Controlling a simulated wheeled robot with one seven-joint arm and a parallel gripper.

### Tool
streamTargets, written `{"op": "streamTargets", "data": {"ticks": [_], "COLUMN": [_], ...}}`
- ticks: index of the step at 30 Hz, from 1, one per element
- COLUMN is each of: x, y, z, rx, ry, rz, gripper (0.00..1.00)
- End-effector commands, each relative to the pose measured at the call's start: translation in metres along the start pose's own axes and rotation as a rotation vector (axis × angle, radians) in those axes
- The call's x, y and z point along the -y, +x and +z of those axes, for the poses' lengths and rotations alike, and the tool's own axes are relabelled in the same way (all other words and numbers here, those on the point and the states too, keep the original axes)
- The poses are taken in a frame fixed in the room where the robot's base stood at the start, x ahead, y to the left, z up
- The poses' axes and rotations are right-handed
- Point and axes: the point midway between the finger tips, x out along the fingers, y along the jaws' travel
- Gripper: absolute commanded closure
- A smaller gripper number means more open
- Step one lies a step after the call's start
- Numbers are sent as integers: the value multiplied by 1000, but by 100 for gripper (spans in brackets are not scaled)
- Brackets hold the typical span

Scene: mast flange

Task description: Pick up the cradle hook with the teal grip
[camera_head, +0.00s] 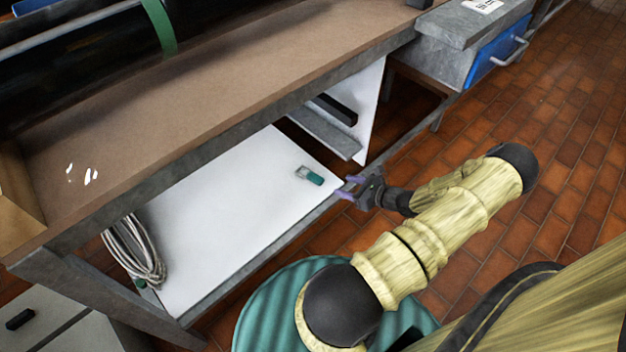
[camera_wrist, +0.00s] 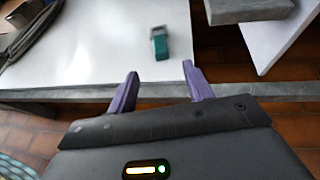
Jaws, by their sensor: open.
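The cradle hook with the teal grip (camera_head: 311,176) lies on the white lower shelf (camera_head: 215,220) of the workbench, near the shelf's right end and front edge. In the wrist view its teal grip (camera_wrist: 160,47) points toward me, and a pale grey end shows at its far side. My gripper (camera_head: 353,187) is open and empty, just outside the shelf's front edge, to the right of the hook. In the wrist view the two purple fingertips (camera_wrist: 160,78) stand apart, with the hook beyond the gap between them and not touched.
The brown bench top (camera_head: 200,105) overhangs the shelf. A grey drawer rail on a white panel (camera_head: 370,110) stands right of the hook. A coiled cable (camera_head: 135,250) hangs at the shelf's left end. Bare shelf surrounds the hook. Brick floor (camera_head: 570,150) lies open at right.

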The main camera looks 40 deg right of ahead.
Motion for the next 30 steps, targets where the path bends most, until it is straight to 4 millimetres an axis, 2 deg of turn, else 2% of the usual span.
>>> {"op": "streamTargets", "data": {"ticks": [3,12,16,26,30], "x": [-1,-1,-1,0,-1], "y": [24,73,81,82,92], "z": [-4,-4,-1,0,-3], "rx": [1,0,0,0,-1], "ry": [0,0,0,0,0], "rz": [3,3,1,1,2], "gripper": [49,49,49,49,49]}}
